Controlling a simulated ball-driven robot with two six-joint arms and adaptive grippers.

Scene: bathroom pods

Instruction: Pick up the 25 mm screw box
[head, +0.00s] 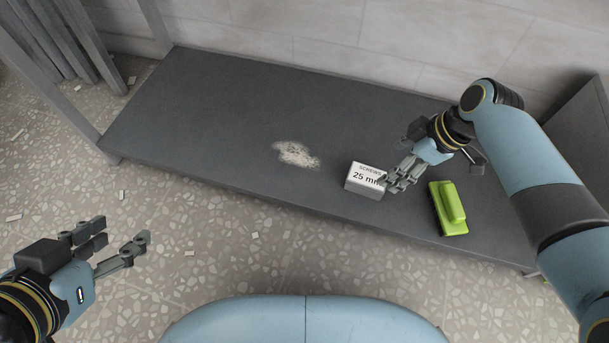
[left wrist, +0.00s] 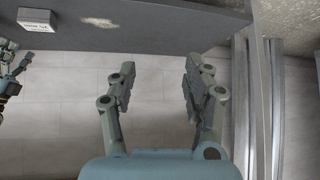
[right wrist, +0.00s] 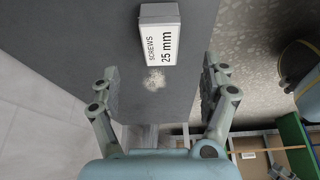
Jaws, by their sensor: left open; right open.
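The 25 mm screw box (head: 361,180) is a small white and grey box labelled "SCREWS 25 mm". It sits on the dark grey bench near its front edge. My right gripper (head: 393,182) is at the box's right side in the head view and covers part of its label. In the right wrist view the box (right wrist: 160,33) lies ahead of the open, empty fingers (right wrist: 160,92). The left wrist view also shows the box (left wrist: 38,20) at the top left. My left gripper (head: 122,246) is open and empty over the floor, away from the bench.
A bright green brush-like tool (head: 449,208) lies on the bench right of the box. A pale powdery patch (head: 296,155) is left of the box. The left part of the bench (head: 190,110) is clear. A tiled wall (head: 320,35) runs behind it.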

